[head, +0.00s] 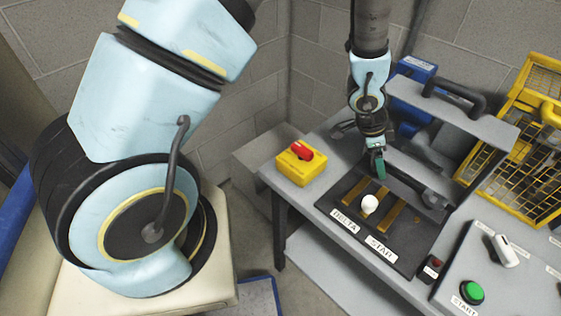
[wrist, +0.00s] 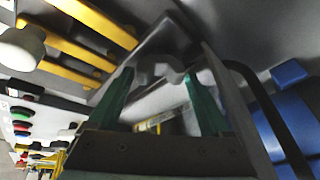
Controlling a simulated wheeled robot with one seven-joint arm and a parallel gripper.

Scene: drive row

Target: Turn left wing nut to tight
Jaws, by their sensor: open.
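My gripper (head: 377,162) points down at the far left end of a dark bar on the bench panel in the head view. In the wrist view its two green fingers (wrist: 160,84) stand apart. A grey, wing-shaped piece, seemingly the left wing nut (wrist: 157,70), shows between and just beyond the fingertips. I cannot tell whether either finger touches it. In the head view the gripper hides this nut. A second grey wing nut (head: 431,198) sits at the right end of the bar.
A white-knobbed lever (head: 369,204) stands by yellow strips, near DELTA and STAR labels. A yellow box with a red switch (head: 300,162) is left. A grey cover with a black handle (head: 455,98) rises behind. A yellow cage (head: 510,150) and green START button (head: 472,292) are right.

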